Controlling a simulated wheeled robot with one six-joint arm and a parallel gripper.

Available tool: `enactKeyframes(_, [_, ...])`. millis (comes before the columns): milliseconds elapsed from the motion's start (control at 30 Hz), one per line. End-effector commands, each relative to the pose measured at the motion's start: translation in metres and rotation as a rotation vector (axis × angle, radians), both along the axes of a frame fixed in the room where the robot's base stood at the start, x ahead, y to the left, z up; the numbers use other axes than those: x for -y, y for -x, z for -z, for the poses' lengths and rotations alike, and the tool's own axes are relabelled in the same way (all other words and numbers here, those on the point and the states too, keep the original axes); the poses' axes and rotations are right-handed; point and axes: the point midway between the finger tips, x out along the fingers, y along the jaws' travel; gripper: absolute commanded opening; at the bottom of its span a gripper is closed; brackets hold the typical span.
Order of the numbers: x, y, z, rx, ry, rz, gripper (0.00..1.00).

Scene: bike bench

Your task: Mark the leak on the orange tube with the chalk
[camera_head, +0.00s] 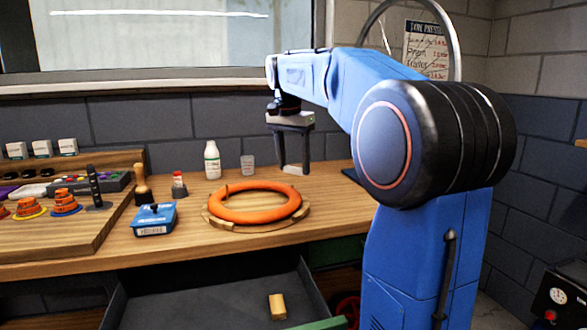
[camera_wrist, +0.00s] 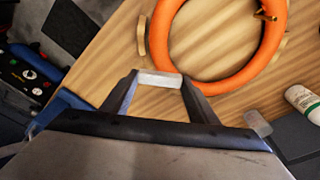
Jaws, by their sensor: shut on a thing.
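The orange tube (camera_head: 255,217) lies flat as a ring on a round wooden stand (camera_head: 230,228) on the bench. It also shows in the wrist view (camera_wrist: 163,35), with a small brass-coloured valve (camera_wrist: 265,15). No leak can be made out on it. My gripper (camera_head: 294,168) points down behind and right of the tube in the head view. It is shut on a short white piece of chalk (camera_wrist: 160,79), held crosswise between the fingertips. In the wrist view the chalk appears close to the tube's near edge; whether they touch cannot be told.
A white bottle (camera_head: 212,160) and a clear cup (camera_head: 248,165) stand behind the tube. A blue box (camera_head: 155,219), a wooden-handled tool (camera_head: 142,185) and a red-capped small bottle (camera_head: 179,185) stand left. Below, an open drawer (camera_head: 200,300) holds a yellowish block (camera_head: 277,306).

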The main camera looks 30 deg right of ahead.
Motion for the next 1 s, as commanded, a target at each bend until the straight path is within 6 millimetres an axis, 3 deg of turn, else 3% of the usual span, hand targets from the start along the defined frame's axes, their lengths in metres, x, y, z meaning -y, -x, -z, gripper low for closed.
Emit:
enactKeyframes(167, [0.000, 0.000, 0.004, 0.000, 0.000, -0.010, 0.33])
enactKeyframes(700, [0.000, 0.001, 0.053, -0.002, 0.000, -0.008, 0.33])
enactKeyframes(1000, [0.000, 0.000, 0.069, -0.001, 0.000, -0.007, 0.33])
